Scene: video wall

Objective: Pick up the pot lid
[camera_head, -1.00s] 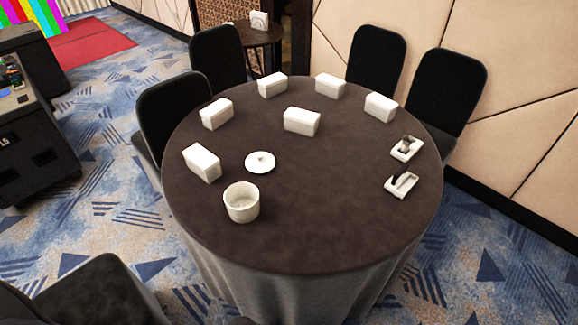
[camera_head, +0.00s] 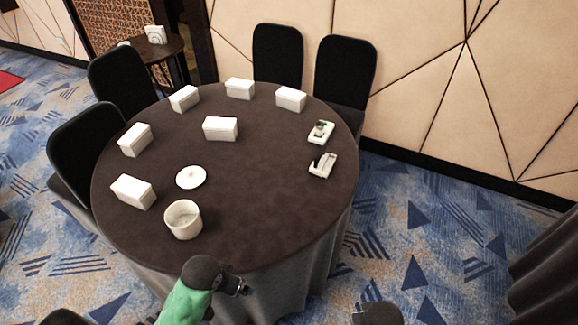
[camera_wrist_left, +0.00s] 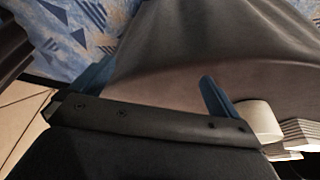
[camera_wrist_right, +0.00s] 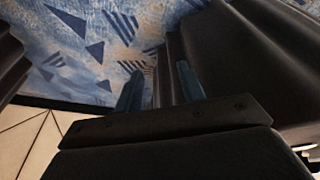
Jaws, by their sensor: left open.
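The white pot lid (camera_head: 191,177) with a small knob lies flat on the round brown table (camera_head: 270,200), toward its left side. The white open pot (camera_head: 183,220) stands just in front of it. My left gripper (camera_head: 243,287) is low at the table's front edge, to the right of the pot and apart from it and the lid. In the left wrist view its two blue fingers (camera_wrist_left: 155,90) are apart with nothing between them. My right gripper's fingers (camera_wrist_right: 160,85) are apart and empty in the right wrist view. The right arm barely shows at the head view's bottom edge.
Several white boxes (camera_head: 221,128) stand around the table's left and back, one left of the lid. Two white dispensers (camera_head: 322,165) sit at the right edge. Black chairs (camera_head: 277,55) surround the back and left. The table's middle and front right are clear.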

